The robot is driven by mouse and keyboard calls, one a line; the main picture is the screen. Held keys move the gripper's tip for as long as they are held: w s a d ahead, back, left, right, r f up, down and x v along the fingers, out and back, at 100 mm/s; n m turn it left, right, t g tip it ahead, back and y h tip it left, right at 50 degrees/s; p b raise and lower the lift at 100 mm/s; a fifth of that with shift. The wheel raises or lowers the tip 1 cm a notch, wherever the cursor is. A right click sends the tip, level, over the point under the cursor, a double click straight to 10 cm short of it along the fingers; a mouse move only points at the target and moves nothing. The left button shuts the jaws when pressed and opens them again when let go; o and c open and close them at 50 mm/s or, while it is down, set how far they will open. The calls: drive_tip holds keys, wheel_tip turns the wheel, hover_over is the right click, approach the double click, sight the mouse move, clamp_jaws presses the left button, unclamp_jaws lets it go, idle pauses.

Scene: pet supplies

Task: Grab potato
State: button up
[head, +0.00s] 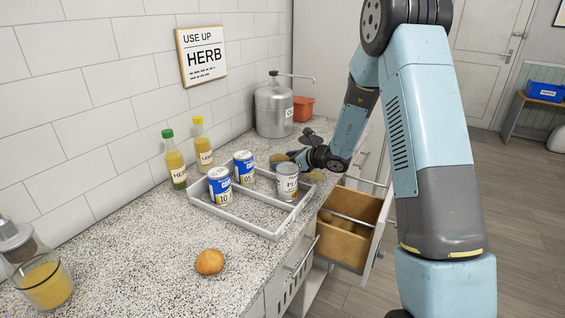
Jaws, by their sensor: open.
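My gripper (294,157) is at the end of the arm, low over the counter behind the tray. It is open, but its fingers are small and dark, and what lies between them is hard to see. A golden-brown round thing (209,262), onion- or potato-like, sits alone on the front of the counter.
A grey tray (232,220) holds two blue-and-white cans (220,186) (244,167) and a grey can (288,182). Two yellow bottles (175,160) (203,146) stand behind it. A metal canister (273,110) and an orange container (303,108) stand farther back. A glass dispenser (40,279) is front left.

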drive_tip(key=shift+w+a+f, duration=0.25)
drive_tip(key=shift+w+a, duration=0.1)
drive_tip(key=shift+a, duration=0.15)
drive_tip(key=c, duration=1.2)
